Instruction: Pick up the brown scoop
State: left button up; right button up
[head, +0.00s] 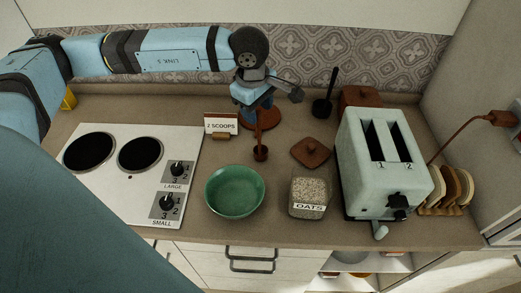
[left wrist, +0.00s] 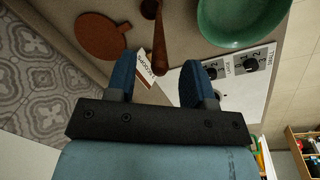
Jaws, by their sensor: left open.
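The brown scoop (head: 261,153) lies on the counter behind the green bowl, its handle running back under my left gripper (head: 254,103). In the left wrist view the scoop (left wrist: 159,42) shows between and beyond the fingertips of my left gripper (left wrist: 160,78). These blue fingers are apart, with nothing seen held between them. Whether they touch the scoop cannot be told. In the head view the gripper hides part of the handle. My right gripper is not in view.
A "2 SCOOPS" card (head: 221,124) stands close left of the scoop. A round brown board (head: 246,123) lies behind. The green bowl (head: 234,191), oats jar (head: 308,194), brown lid (head: 311,152) and toaster (head: 384,165) are nearby. A cooktop (head: 125,190) is left.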

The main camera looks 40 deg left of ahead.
pick_arm(q)
jog(key=p, duration=0.1)
send_over(259, 136)
notch_tip(259, 136, down, 4)
jog(key=shift+f, duration=0.25)
jog(key=shift+c, duration=0.4)
grip_shut()
jog(key=shift+r, duration=0.2)
